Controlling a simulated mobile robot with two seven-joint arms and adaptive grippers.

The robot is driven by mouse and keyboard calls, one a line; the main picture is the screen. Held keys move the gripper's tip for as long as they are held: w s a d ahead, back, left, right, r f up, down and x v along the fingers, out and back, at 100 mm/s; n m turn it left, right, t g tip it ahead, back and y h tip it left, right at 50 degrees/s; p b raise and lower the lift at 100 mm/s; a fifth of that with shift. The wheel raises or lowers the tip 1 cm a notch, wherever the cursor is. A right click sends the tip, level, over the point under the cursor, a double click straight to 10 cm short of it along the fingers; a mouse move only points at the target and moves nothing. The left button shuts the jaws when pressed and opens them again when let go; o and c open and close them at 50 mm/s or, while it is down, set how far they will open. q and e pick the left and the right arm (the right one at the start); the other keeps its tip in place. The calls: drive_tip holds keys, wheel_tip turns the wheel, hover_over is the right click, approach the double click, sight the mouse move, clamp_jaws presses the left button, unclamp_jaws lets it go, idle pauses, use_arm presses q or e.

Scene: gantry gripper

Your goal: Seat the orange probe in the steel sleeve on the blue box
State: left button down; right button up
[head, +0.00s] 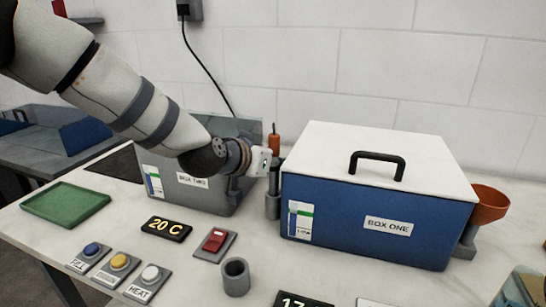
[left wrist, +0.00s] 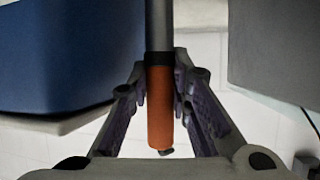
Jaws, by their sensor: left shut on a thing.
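The orange probe (head: 274,142) is upright between the two boxes, with its handle top above my left gripper (head: 266,162). In the left wrist view the orange handle (left wrist: 160,105), its black collar and grey shaft lie between the fingers of my left gripper (left wrist: 165,95), which is shut on the handle. The steel sleeve (head: 272,207) stands at the left side of the blue box (head: 375,215), below the gripper. The grey shaft runs down to the sleeve's mouth; I cannot tell whether its tip is inside. My right gripper is out of view.
The grey box two (head: 190,197) stands close left of the sleeve. A grey cup (head: 236,278), red switch (head: 215,241), 20 C display (head: 166,229) and several buttons are in front. An orange funnel (head: 490,203) is at the right, a green tray (head: 65,204) at the left.

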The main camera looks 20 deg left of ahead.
use_arm(q)
drive_tip(key=c, duration=1.8)
unclamp_jaws()
drive_tip(key=shift+o, duration=0.2)
